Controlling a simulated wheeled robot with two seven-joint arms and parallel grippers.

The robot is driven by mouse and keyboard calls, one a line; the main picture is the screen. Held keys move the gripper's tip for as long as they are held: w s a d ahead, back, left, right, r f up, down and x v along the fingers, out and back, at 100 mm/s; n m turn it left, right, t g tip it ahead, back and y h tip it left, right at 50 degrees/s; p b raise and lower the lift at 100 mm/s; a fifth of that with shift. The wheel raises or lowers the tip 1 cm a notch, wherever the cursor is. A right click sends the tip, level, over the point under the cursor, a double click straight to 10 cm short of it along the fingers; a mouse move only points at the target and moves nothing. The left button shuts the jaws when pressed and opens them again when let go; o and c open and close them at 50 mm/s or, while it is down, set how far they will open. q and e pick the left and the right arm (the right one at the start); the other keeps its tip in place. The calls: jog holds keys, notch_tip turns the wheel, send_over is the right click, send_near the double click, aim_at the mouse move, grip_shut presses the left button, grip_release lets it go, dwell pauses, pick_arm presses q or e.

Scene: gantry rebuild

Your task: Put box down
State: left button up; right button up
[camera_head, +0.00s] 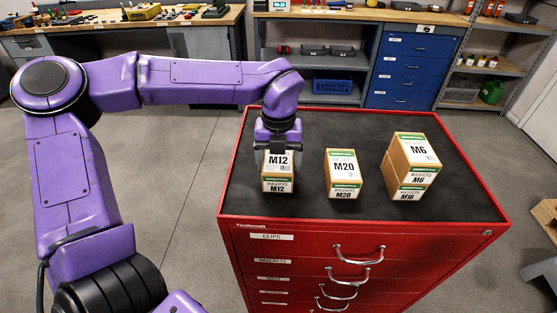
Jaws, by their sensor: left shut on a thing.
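The M12 washers box (278,185) is tan cardboard with a white and green label. It is upright at the left of the black mat (330,125) on the red tool cabinet (300,245). My left gripper (279,150) comes down on it from above and is shut on its upper part. The fingers partly cover the top of the box. The box is at or just above the mat; I cannot tell if its underside touches. My right gripper is not in view.
The M20 washers box (343,175) stands to the right, apart from the M12 box. The mat is clear behind the boxes. A workbench (345,14) and blue drawers (412,70) stand behind.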

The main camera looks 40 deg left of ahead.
aim_at(279, 158)
pick_arm(q)
jog(key=shift+f, duration=0.5)
jog(key=shift+f, duration=0.1)
jog(key=o, duration=1.3)
jog(key=shift+o, duration=0.2)
notch_tip(279, 158, up, 12)
jog(key=shift+b, duration=0.3)
